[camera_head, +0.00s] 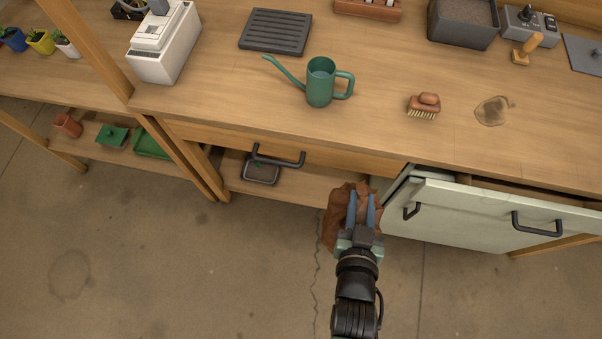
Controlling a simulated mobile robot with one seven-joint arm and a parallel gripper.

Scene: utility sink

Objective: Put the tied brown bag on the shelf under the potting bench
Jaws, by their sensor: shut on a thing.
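The brown bag (335,212) is held by my gripper (361,205), whose two blue fingers are shut on it. The bag hangs in front of the bench's lower opening, left of the pale cabinet front; its tie and far side are hidden or too small to tell. The potting bench (230,90) spans the view. Its lower shelf (300,184) shows below the drawer, left of the bag, with a dark tray (261,170) on it. I cannot tell whether the bag touches the shelf edge.
A black drawer handle (278,157) sticks out above the shelf opening. The pale cabinet front (470,215) stands to the right, with dark handles. A bench leg (208,175) bounds the shelf on the left. A green watering can (320,84) and a brush (423,108) are on top.

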